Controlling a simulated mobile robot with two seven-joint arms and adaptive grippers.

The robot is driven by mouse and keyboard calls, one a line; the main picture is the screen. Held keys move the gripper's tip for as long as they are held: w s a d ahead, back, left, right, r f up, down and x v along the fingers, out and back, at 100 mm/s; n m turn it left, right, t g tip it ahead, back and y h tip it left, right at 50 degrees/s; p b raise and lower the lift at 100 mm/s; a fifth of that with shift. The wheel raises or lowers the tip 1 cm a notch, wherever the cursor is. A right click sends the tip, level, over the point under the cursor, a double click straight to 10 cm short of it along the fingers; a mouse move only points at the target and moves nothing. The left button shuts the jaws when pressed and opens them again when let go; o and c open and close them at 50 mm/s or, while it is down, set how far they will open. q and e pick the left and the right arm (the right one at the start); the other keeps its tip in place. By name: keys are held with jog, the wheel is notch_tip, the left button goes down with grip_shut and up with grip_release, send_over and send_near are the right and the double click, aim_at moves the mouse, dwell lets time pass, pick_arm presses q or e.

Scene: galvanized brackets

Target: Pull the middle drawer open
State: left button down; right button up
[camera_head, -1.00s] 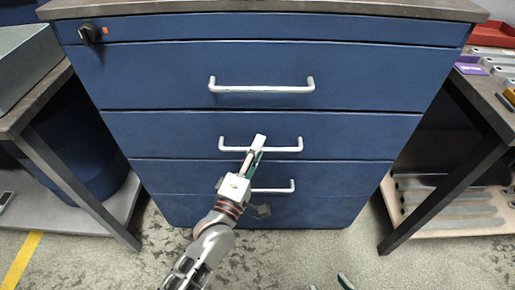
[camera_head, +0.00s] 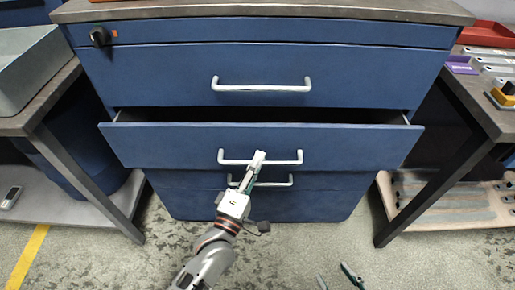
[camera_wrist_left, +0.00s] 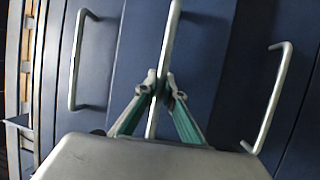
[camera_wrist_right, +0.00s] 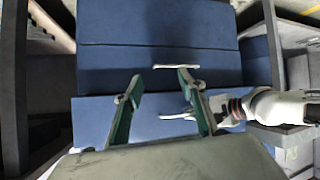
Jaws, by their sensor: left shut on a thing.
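The middle drawer (camera_head: 180,145) of the blue cabinet is partly open, with a dark gap along its top edge. Its white bar handle (camera_head: 285,160) crosses the front. My left gripper (camera_head: 257,162) is shut on this handle near its middle; the left wrist view shows the green-sided fingers (camera_wrist_left: 160,88) closed around the bar. My right gripper (camera_wrist_right: 160,82) is open and empty, facing the cabinet from a distance. Only its fingertips (camera_head: 337,277) show at the bottom of the head view.
The upper drawer (camera_head: 150,75) is closed. A lower handle (camera_head: 278,182) sits just below the open drawer, partly hidden by my left gripper. Workbenches stand at the left (camera_head: 50,98) and right (camera_head: 470,100), close to the cabinet's sides. The floor in front (camera_head: 400,265) is clear.

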pick_arm(q)
jog(key=s+p, duration=0.4)
jog(key=s, duration=2.2)
jog(key=shift+s+p, duration=0.35)
pick_arm(e)
jog(key=shift+s+d+f+g+h, duration=0.15)
jog(key=shift+s+d+f+h, duration=0.1)
jog(key=shift+s+d, duration=0.25)
jog(key=shift+s+d+f+g+h, duration=0.15)
jog(key=shift+s+d+f, duration=0.1)
jog(key=shift+d, duration=0.45)
jog(key=shift+r, duration=0.1)
pick_arm(q)
jog(key=c, duration=2.1)
grip_release()
jog(key=shift+c, duration=0.2)
pick_arm(e)
jog(key=shift+w+r, duration=0.1)
jog(key=shift+r, duration=0.05)
pick_arm(q)
jog(key=v, duration=0.7)
jog(key=shift+s, duration=0.25)
